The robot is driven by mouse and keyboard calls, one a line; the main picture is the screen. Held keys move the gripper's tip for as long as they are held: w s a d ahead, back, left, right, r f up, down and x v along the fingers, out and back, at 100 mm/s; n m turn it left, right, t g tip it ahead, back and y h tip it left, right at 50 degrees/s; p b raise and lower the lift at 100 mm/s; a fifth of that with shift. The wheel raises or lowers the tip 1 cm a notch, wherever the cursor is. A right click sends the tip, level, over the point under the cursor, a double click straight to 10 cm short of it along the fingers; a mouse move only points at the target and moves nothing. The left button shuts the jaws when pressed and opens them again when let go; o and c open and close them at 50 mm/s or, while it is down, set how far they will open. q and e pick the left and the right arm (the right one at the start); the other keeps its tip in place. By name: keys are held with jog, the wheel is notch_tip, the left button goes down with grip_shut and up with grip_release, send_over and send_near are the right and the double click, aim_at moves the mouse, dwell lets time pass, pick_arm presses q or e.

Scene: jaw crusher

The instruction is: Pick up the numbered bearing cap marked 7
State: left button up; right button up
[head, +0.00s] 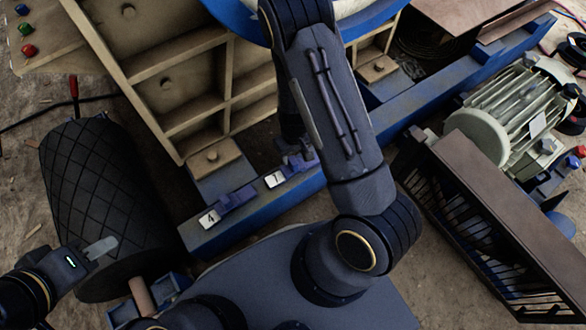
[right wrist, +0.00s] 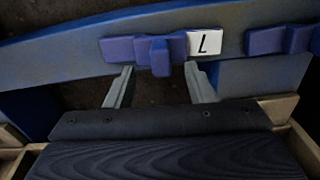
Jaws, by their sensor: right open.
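The blue bearing cap marked 7 (head: 300,162) sits on the blue frame beam in the head view, partly hidden by my right gripper (head: 292,148). In the right wrist view the cap (right wrist: 122,50) is at top centre, with its white number plate (right wrist: 203,44) upside down. My right gripper (right wrist: 158,68) is open, its fingertips on either side of the cap's middle block. I cannot tell whether they touch it. My left gripper (head: 102,247) is at lower left, in front of a dark cylinder; its jaw opening is unclear.
A similar blue cap beside the plate marked 4 (head: 238,196) sits further left on the beam. A tan ribbed casting (head: 190,75) rises behind the beam. A motor (head: 510,105) and a slatted brown crate (head: 490,220) are at right.

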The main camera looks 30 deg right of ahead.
aim_at(293, 160)
jog(key=f+b, duration=0.2)
jog(key=f, duration=0.3)
jog(key=shift+w+b, duration=0.2)
jog(key=shift+b, duration=0.2)
grip_shut()
dwell(1.0)
